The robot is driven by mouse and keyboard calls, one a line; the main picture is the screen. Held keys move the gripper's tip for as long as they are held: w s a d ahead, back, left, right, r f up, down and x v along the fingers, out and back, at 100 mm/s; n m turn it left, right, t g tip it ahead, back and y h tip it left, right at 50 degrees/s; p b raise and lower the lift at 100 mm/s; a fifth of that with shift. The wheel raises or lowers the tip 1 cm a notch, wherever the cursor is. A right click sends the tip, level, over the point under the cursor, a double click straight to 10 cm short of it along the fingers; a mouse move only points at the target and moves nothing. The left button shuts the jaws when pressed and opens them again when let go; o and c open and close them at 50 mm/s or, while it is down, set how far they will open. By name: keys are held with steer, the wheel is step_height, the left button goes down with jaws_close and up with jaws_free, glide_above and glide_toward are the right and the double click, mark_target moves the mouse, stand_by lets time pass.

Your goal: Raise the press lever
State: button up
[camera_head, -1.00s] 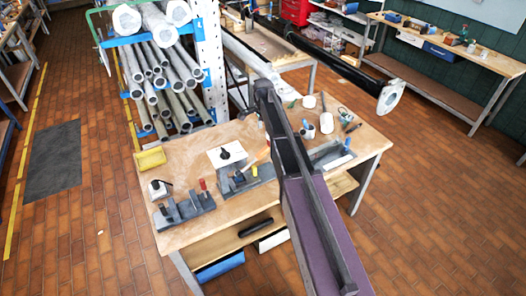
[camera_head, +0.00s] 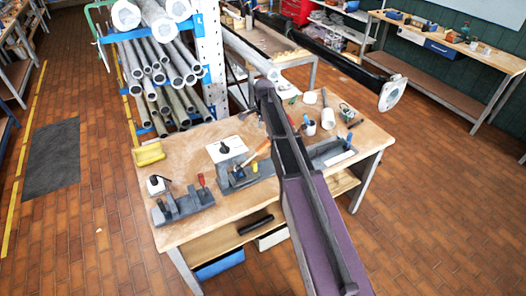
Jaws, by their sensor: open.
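No press lever can be told for certain at this size. A grey metal fixture (camera_head: 183,207) with upright parts and a red-handled piece (camera_head: 201,181) stands at the front left of the wooden workbench (camera_head: 190,152). A second grey fixture (camera_head: 240,178), with blue and yellow parts, is near the bench's middle. My gripper is not visible; a long dark and purple beam crosses the bench and hides part of it.
A rack of grey pipes (camera_head: 160,80) stands behind the bench at the left. A black tube with a pale flange (camera_head: 392,93) reaches in from behind at the right. White pots (camera_head: 327,119) and tools lie on the bench's right half.

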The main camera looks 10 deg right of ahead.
mark_target(264, 144)
steer(key=shift+f+b, duration=4.85)
steer(key=shift+f, duration=0.35)
jaws_close()
steer(key=shift+a, duration=0.3)
steer(key=shift+d, duration=0.35)
